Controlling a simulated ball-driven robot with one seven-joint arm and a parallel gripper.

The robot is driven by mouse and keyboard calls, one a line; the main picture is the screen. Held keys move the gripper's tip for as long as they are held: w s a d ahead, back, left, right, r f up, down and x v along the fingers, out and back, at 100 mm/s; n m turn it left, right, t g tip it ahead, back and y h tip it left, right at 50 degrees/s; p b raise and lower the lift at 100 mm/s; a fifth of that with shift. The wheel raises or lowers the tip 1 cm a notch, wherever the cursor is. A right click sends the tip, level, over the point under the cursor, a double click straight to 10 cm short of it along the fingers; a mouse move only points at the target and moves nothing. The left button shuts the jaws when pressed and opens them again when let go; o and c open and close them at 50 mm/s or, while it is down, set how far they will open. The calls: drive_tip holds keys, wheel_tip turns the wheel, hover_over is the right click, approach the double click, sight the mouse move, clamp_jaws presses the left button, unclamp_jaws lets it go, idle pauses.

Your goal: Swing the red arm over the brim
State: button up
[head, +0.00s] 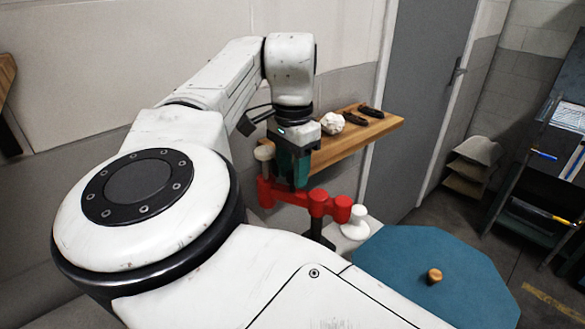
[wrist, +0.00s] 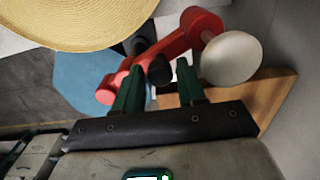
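The red arm (head: 317,203) is a jointed bar with rounded ends, below my gripper in the head view; it also shows in the wrist view (wrist: 178,40). A pale round knob (wrist: 230,58) is at its right end there. A straw hat brim (wrist: 75,22) fills the top left of the wrist view; I cannot make out the hat in the head view. My gripper (head: 293,170) points down at the red arm. Its green fingers (wrist: 160,66) stand apart on either side of a short black peg (wrist: 159,72) by the bar. I cannot tell whether they touch it.
A wooden shelf (head: 365,137) with a white lump (head: 332,123) and dark tools is on the wall behind. A white knob (head: 355,222) stands beside the red arm. A blue table (head: 440,262) with a small wooden knob (head: 434,275) is at the front right.

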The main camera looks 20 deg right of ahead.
drive_tip(key=shift+c, duration=0.4)
clamp_jaws()
